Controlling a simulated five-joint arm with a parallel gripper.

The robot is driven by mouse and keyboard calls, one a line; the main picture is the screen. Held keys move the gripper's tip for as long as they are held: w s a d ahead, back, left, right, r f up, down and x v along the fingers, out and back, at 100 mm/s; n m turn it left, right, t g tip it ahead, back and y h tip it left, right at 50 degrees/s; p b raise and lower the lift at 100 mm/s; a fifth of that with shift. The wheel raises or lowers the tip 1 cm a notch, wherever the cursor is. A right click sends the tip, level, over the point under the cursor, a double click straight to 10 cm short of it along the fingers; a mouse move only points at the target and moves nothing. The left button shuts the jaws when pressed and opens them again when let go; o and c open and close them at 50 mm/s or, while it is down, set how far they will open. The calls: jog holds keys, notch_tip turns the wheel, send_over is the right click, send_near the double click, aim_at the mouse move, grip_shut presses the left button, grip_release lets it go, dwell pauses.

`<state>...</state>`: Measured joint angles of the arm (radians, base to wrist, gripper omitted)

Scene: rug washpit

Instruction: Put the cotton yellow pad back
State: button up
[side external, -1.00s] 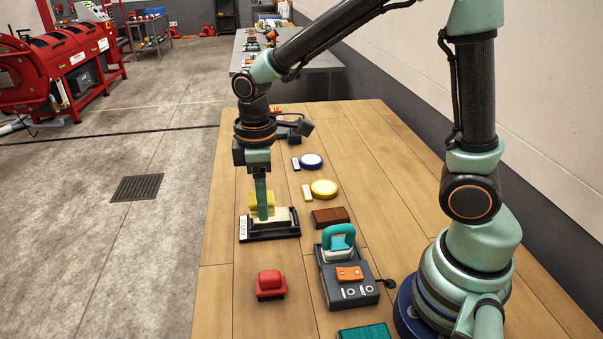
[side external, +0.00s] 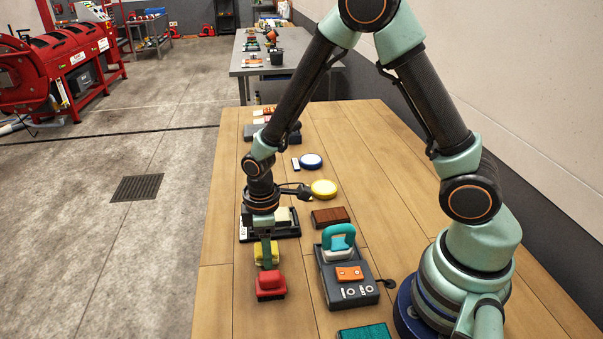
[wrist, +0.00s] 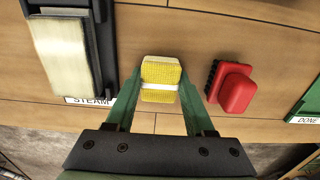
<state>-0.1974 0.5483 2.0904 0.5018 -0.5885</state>
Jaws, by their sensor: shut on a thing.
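The yellow pad (wrist: 161,74) is held between the two green fingers of my gripper (wrist: 160,92) in the wrist view. It is yellow with a pale band and a cream upper edge. In the side view my gripper (side external: 266,246) points down with the yellow pad (side external: 267,256) at its tips, between the black tray and the red brush. I cannot tell its exact height above the table. The black tray (side external: 246,237), labelled STEAM in the wrist view (wrist: 106,45), holds a cream block (wrist: 63,55).
The red-handled brush (side external: 270,285) sits close to the held pad; it also shows in the wrist view (wrist: 236,92). A grey device with a teal handle (side external: 338,240), a brown block (side external: 330,216), round yellow (side external: 323,189) and blue (side external: 311,161) pads, and a teal mat (side external: 365,332) stand to the right.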

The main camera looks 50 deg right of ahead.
jog(key=shift+f, duration=0.1)
jog(key=o, duration=1.2)
notch_tip(320, 180, up, 12)
jog(key=f, duration=0.1)
jog(key=s+d+r+m+t, duration=0.2)
jog(key=s+d+r+m, duration=0.1)
jog(key=r, duration=0.4)
jog(key=s+d+r+m+t, duration=0.3)
jog(key=s+d+r+m, duration=0.1)
jog(key=r+m, duration=0.2)
jog(key=shift+r+t, duration=0.3)
jog(key=shift+r, duration=0.1)
